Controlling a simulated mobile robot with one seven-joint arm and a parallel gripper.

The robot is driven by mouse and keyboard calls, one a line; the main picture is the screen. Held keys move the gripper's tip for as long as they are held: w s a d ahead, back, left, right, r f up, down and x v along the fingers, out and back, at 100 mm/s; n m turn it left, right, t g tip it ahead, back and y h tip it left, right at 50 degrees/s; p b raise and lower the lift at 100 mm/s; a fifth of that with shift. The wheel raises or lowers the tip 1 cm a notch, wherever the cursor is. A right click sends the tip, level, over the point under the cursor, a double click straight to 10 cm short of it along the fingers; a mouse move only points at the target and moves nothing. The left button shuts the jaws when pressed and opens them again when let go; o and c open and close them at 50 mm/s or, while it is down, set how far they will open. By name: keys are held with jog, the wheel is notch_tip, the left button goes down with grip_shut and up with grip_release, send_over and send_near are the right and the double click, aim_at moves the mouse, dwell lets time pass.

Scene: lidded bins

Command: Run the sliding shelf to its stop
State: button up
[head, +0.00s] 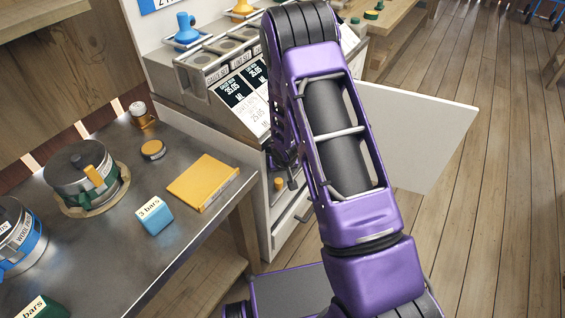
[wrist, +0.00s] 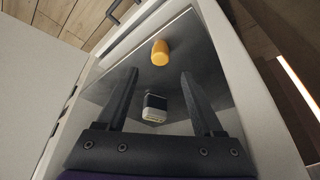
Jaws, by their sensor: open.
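The sliding shelf (wrist: 205,58) is a grey metallic board inside a white cabinet, seen in the wrist view. An orange-yellow cylinder (wrist: 160,53) and a small black-and-white container (wrist: 154,108) stand on it. My gripper (wrist: 160,73) is open, with its two dark fingers apart over the shelf and the container between them in the picture. I cannot tell whether the fingers touch anything. In the head view my purple arm hides most of the cabinet opening; a yellow object (head: 279,183) shows inside it. How far out the shelf stands is unclear.
The cabinet's white door (head: 435,135) stands open on the right. A drawer handle (head: 303,214) sits below the opening. The steel table (head: 95,225) on the left holds a pot (head: 82,172), an orange pad (head: 203,181) and a blue block (head: 154,215).

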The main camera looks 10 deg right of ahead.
jog(key=p+v, duration=0.1)
jog(key=v, duration=0.8)
jog(key=shift+f, duration=0.1)
